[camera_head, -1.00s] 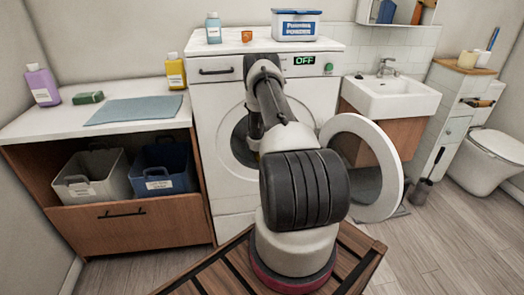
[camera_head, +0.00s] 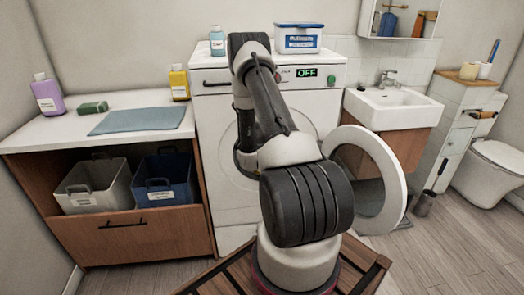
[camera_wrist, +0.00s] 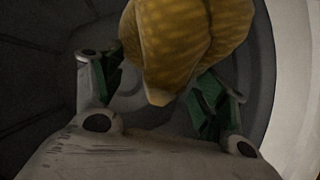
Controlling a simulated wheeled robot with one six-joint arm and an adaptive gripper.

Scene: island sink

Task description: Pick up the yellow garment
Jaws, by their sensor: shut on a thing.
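The yellow garment (camera_wrist: 185,40) is a bunched, mottled cloth at the top middle of the wrist view. My gripper (camera_wrist: 160,88) has its green-padded fingers on either side of the cloth and is shut on it. They are inside the grey drum (camera_wrist: 45,60) of the washing machine. In the head view, the white washing machine (camera_head: 215,125) stands in the middle with its round door (camera_head: 396,190) swung open to the right. My arm covers much of the drum opening there, so the gripper and garment are hidden in that view.
The machine's display (camera_head: 307,72) reads OFF. A white-and-blue tub (camera_head: 299,38) and a light blue bottle (camera_head: 217,42) stand on top. At left, a grey basket (camera_head: 95,190) and a blue basket (camera_head: 168,182) sit below a counter (camera_head: 45,138). A sink (camera_head: 392,108) is at right.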

